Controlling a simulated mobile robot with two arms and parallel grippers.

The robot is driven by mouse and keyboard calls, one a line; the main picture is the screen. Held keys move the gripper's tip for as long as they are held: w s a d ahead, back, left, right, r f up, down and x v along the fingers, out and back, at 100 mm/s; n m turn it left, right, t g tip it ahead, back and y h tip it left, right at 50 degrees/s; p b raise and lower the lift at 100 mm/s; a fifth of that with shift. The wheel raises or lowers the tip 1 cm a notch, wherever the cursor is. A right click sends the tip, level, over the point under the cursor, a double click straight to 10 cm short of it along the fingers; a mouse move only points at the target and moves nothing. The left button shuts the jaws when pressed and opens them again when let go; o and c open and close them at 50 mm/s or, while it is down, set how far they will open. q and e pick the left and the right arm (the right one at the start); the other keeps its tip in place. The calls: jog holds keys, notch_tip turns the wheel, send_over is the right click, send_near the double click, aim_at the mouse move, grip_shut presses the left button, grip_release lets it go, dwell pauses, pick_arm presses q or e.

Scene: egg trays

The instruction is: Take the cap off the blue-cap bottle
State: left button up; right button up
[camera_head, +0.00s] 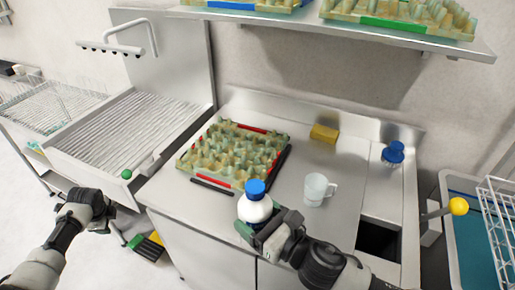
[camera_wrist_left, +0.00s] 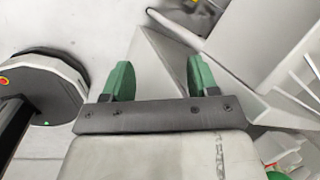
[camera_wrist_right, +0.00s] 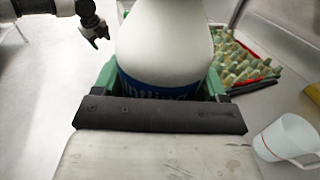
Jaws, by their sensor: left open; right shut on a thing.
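My right gripper (camera_head: 252,228) is shut around the bottle's body. In the right wrist view the white bottle (camera_wrist_right: 168,45) and its blue label sit between the green fingers; its cap is out of that view. My left gripper (camera_wrist_left: 158,80) is open and empty in the left wrist view, its green fingers apart. In the head view my left gripper (camera_head: 100,208) is off to the left, in front of the counter and away from the bottle.
An egg tray (camera_head: 205,180) lies on the counter behind and left of the bottle. A white mug (camera_head: 315,189) stands to its right. A yellow sponge (camera_head: 324,133) and another blue item (camera_head: 393,153) are further back. A sink (camera_head: 120,115) is at left.

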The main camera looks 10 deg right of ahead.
pick_arm(q)
jog(key=w+r+m, duration=0.3)
jog(key=w+r, duration=0.1)
jog(key=r, duration=0.5)
jog(key=w+d+r+m+h, duration=0.3)
jog(key=d+r+m, duration=0.5)
jog(key=d+r, duration=1.25)
notch_tip(320, 180, up, 9)
jog(key=m+g+y, duration=0.1)
jog(key=m+g, duration=0.2)
jog(key=m, duration=1.1)
send_over(257, 186)
jog(key=shift+w+d+r, duration=0.1)
jog(key=shift+w+r, duration=0.05)
jog(key=shift+s+f, duration=0.2)
jog(key=shift+s, duration=0.05)
notch_tip(257, 186, down, 8)
jog(key=shift+r, duration=0.2)
